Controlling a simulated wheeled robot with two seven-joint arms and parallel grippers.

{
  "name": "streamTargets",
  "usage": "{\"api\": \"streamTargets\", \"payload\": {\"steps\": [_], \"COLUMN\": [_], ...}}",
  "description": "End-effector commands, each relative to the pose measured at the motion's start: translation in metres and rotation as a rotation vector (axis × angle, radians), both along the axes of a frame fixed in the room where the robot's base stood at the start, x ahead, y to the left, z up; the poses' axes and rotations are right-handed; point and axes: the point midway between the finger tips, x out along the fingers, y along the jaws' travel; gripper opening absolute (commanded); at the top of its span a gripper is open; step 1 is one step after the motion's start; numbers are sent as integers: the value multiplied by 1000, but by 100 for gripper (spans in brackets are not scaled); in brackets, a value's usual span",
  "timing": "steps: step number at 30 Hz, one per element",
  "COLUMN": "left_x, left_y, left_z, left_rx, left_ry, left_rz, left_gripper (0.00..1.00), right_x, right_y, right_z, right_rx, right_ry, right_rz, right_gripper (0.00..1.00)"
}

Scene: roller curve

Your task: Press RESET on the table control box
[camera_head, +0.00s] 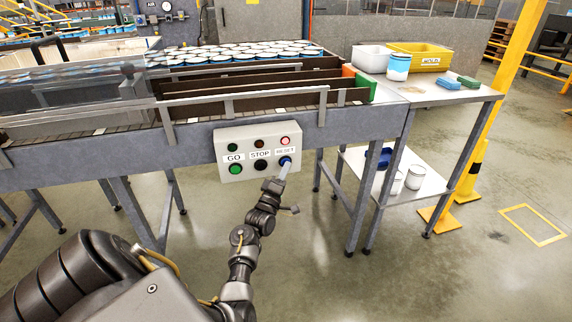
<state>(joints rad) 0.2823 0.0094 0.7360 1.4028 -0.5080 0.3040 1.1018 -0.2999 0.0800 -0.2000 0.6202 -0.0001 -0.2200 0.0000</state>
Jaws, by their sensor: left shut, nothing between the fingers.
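The control box (243,152) is a light grey panel on the front side of the conveyor table. It carries labels GO, STOP and RESET, with small lamps above and buttons below. The GO button (235,169) is green and the STOP button (260,165) is black. The RESET button (286,161) is blue, and the lamp above it (285,141) looks pink-red. My left gripper (284,168) is shut and empty, its tip at the RESET button and covering part of it. I cannot tell whether it touches or presses the button. My right gripper is not in view.
A side table (425,95) on the right holds a yellow HOLD bin (420,55), a white bin and a tin. A yellow post (497,95) stands beyond it. Floor in front is clear.

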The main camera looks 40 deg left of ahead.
Motion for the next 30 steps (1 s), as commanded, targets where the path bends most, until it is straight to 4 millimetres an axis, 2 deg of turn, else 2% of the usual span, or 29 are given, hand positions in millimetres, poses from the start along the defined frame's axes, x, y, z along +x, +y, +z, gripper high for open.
{"api": "streamTargets", "payload": {"steps": [17, 30], "left_x": [1, -9], "left_y": [2, -12], "left_z": [1, 0], "left_rx": [0, 1], "left_ry": [0, 0], "left_rz": [0, 1], "left_gripper": [0, 0], "right_x": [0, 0], "right_y": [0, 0], "right_z": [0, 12], "right_rx": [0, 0], "right_ry": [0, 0], "right_rz": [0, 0], "right_gripper": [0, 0]}}
